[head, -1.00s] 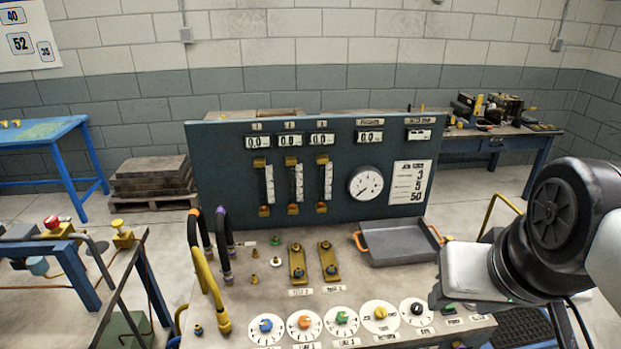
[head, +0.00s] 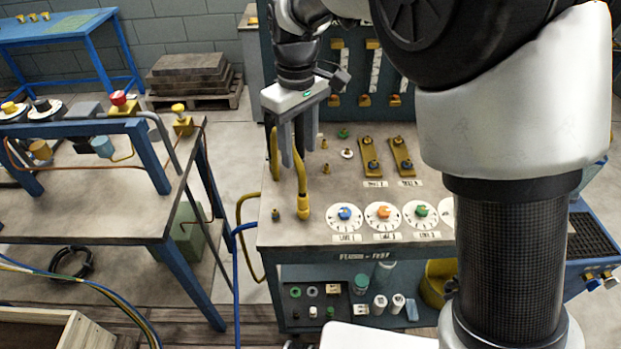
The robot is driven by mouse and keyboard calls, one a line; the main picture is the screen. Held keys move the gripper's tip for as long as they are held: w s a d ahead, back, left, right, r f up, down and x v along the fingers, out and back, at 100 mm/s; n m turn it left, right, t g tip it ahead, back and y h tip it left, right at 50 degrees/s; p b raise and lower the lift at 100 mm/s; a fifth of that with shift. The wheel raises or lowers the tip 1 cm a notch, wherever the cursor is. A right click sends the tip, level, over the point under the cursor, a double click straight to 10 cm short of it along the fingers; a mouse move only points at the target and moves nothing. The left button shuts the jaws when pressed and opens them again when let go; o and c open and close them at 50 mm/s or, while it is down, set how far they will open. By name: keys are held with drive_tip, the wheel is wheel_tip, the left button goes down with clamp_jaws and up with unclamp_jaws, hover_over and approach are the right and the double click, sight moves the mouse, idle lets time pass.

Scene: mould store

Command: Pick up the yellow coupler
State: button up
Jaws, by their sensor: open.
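The yellow coupler (head: 304,212) is at the lower end of a yellow hose (head: 301,172), at the left front of the grey bench top (head: 335,222). My gripper (head: 298,160) points down above and behind the coupler in the picture, open, its dark fingers close to the yellow hose. I cannot tell whether the fingers touch the hose. The fingers and wrist hide the upper part of the hose and nearby hoses. The coupler itself is in full view.
Several round dials, including a blue-knobbed one (head: 345,214), sit to the right of the coupler. Small fittings (head: 347,153) and two brass plates (head: 370,158) stand behind. A blue-legged table (head: 88,205) is at the left. My arm covers the right side.

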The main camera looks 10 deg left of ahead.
sight(303, 191)
wheel_tip(303, 191, down, 10)
drive_tip(key=shift+d+f+b, duration=0.15)
drive_tip(key=shift+f+b, duration=0.1)
drive_tip(key=shift+b, duration=0.1)
drive_tip(key=shift+s+d+f, duration=0.1)
drive_tip(key=shift+f, duration=1.25)
drive_tip(key=shift+s+d+f, duration=0.1)
drive_tip(key=shift+f, duration=1.25)
drive_tip(key=shift+c, duration=0.4)
drive_tip(key=shift+w, duration=0.1)
clamp_jaws()
